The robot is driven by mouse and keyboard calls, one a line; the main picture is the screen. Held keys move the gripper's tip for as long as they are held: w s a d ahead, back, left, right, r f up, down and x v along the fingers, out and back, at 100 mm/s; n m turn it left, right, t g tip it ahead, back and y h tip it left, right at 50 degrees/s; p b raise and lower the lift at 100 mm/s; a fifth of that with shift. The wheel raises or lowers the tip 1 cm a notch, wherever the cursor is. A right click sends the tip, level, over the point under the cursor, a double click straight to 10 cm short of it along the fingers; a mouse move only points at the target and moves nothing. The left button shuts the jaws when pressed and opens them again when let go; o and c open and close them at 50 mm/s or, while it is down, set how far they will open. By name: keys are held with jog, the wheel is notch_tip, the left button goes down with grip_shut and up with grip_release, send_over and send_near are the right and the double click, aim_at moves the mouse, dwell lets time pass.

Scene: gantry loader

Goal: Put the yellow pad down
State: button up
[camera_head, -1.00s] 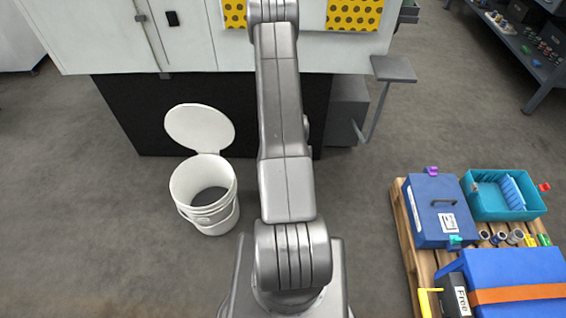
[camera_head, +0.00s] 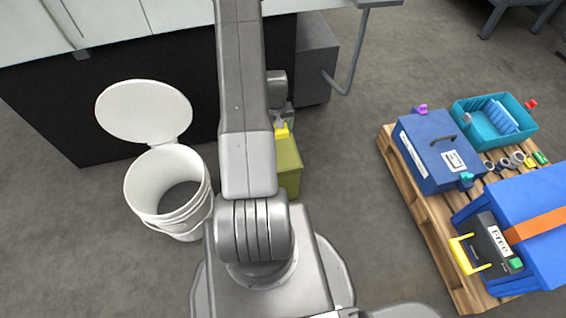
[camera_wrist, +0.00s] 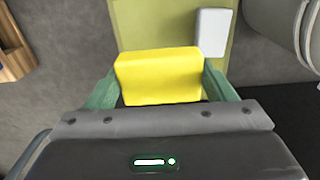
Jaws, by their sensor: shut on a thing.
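The yellow pad (camera_wrist: 160,76) is a bright yellow block in the wrist view. My gripper (camera_wrist: 160,88) has its two green fingers closed on the pad's left and right sides. I cannot tell whether the pad touches the olive surface. My arm hides part of the box.
An open white bucket (camera_head: 142,190) with its lid up stands left of my arm. A wooden pallet (camera_head: 418,218) at the right carries a blue case (camera_head: 425,150), a teal bin (camera_head: 470,140) and a larger blue box. A dark machine base (camera_head: 90,110) stands behind. Grey floor lies between.

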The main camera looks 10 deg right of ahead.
aim_at(283, 155)
jog(key=d+f+b, duration=0.2)
jog(key=f, duration=0.1)
jog(key=shift+d, duration=0.1)
jog(key=shift+d+f+b, duration=0.1)
jog(key=shift+f+b, duration=0.15)
jog(key=shift+b, duration=0.1)
notch_tip(283, 155, down, 9)
jog(key=shift+f+b, duration=0.2)
jog(key=shift+b, duration=0.9)
jog(key=shift+s, duration=0.1)
jog(key=shift+f, duration=0.25)
jog(key=o, duration=0.9)
jog(key=shift+r, duration=0.1)
